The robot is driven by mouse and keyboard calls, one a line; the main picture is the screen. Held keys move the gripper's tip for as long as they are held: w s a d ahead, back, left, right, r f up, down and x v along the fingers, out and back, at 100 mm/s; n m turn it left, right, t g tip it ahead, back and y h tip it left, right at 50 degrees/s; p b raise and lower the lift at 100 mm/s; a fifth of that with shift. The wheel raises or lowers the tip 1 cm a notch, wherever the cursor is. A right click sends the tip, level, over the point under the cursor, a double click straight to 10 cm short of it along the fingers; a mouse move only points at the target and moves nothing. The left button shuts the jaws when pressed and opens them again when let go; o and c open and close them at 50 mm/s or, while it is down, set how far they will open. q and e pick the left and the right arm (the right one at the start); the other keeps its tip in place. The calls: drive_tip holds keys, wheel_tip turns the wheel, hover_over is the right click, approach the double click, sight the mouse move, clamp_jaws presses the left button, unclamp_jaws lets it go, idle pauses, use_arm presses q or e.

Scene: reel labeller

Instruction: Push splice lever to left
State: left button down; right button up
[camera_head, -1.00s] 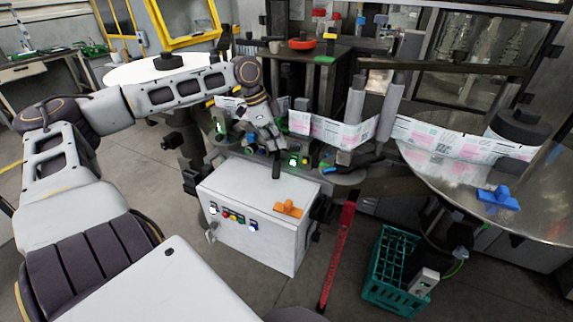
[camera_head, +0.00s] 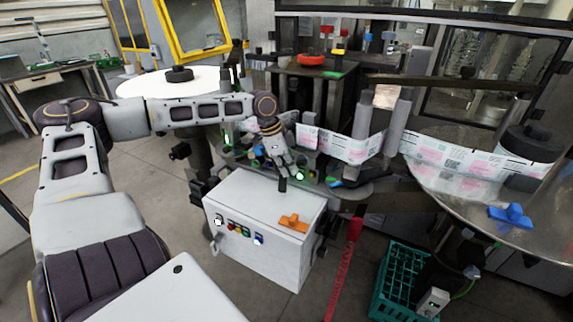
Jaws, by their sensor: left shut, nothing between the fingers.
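A short dark upright stick, which looks like the splice lever (camera_head: 282,185), stands at the back edge of the white control cabinet (camera_head: 262,262). My left gripper (camera_head: 286,172) points down from the end of my left arm, just above and behind this stick. It is shut and empty. Its fingertips appear close to the top of the stick, but I cannot tell whether they touch it. The gripper partly hides the labelling mechanism behind. My right gripper is not in view.
An orange handle (camera_head: 293,223) lies on the cabinet top. The printed label web (camera_head: 345,146) runs around grey rollers to a reel table at right with a blue handle (camera_head: 510,214).

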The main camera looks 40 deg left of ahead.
use_arm(q)
drive_tip(key=shift+x, duration=0.95)
drive_tip(key=shift+d+f, duration=0.15)
drive_tip(key=shift+f, duration=0.3)
drive_tip(key=shift+w+d+f, duration=0.15)
drive_tip(key=shift+w+f, duration=0.05)
drive_tip(key=shift+f, duration=0.45)
drive_tip(key=shift+d+f, duration=0.1)
drive_tip(key=shift+f, duration=0.1)
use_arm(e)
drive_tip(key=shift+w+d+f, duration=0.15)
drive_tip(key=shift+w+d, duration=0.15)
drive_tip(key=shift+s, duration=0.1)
